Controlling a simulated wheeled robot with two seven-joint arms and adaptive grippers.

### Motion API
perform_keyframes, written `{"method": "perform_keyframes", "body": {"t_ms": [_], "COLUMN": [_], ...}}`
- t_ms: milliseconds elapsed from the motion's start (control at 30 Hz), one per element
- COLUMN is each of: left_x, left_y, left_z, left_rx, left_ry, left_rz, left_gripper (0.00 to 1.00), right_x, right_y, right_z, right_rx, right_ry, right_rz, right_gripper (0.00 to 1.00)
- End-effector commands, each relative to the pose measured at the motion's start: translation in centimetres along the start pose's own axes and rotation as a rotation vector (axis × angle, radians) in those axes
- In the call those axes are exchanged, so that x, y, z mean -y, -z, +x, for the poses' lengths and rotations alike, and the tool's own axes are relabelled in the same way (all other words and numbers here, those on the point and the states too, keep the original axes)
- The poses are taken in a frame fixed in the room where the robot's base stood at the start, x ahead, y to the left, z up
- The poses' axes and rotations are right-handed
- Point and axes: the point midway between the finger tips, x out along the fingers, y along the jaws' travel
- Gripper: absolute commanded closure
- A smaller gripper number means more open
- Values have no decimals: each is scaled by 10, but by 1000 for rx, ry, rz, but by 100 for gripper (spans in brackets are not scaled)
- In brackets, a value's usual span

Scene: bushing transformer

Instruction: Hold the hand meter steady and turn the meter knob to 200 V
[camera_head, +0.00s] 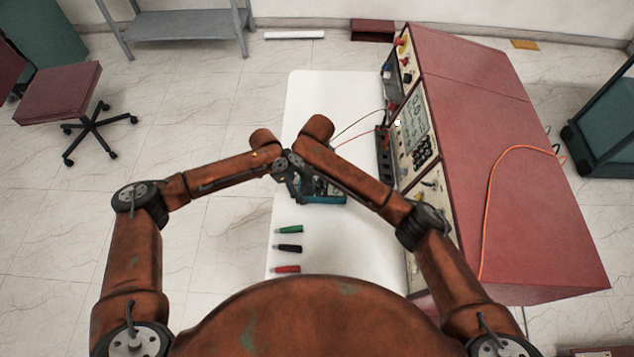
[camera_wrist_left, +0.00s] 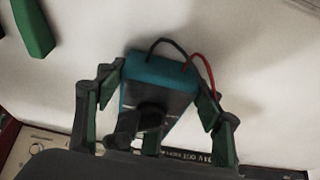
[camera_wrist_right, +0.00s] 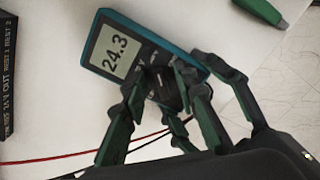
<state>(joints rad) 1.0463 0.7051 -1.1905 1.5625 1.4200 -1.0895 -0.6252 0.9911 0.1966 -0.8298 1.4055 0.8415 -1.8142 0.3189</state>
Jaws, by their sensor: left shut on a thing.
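The hand meter (camera_head: 325,198), a teal-edged box with a dark face, is on the white table. My left gripper (camera_wrist_left: 155,88) is shut on its body, with a finger along each side. In the right wrist view the meter (camera_wrist_right: 120,45) has a display reading 24.3. My right gripper (camera_wrist_right: 160,72) is over the meter's face, its fingers around the dark knob (camera_wrist_right: 163,88). Whether they are touching or clamped on it I cannot tell. The dial marks and knob setting are hidden by the fingers. In the head view my wrists cross close above the meter.
A large red console (camera_head: 500,170) with a front panel stands right of the table (camera_head: 310,95). Thin red and black leads run towards the console.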

Motion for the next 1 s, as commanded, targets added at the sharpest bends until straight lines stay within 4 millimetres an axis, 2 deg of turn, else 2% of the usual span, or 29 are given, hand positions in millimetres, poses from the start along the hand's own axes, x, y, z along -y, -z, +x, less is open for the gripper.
{"method": "perform_keyframes", "body": {"t_ms": [167, 400, 600, 800, 1000], "left_x": [1, 1, 1, 1, 1], "left_y": [-1, -1, -1, -1, -1], "left_z": [0, 0, 0, 0, 0], "left_rx": [1, 2, 2, 2, 2], "left_ry": [1, 1, 2, 1, 2], "left_rz": [-2, -2, -2, -2, -2], "left_gripper": [76, 76, 76, 76, 76], "right_x": [0, 0, -1, 0, 0], "right_y": [1, 2, 1, 1, 0], "right_z": [-20, -70, -104, -118, -120], "right_rx": [-4, -5, -4, -2, -1], "right_ry": [-1, -1, -3, -1, 0], "right_rz": [-1, -1, -1, 0, 0], "right_gripper": [73, 73, 73, 73, 73]}}
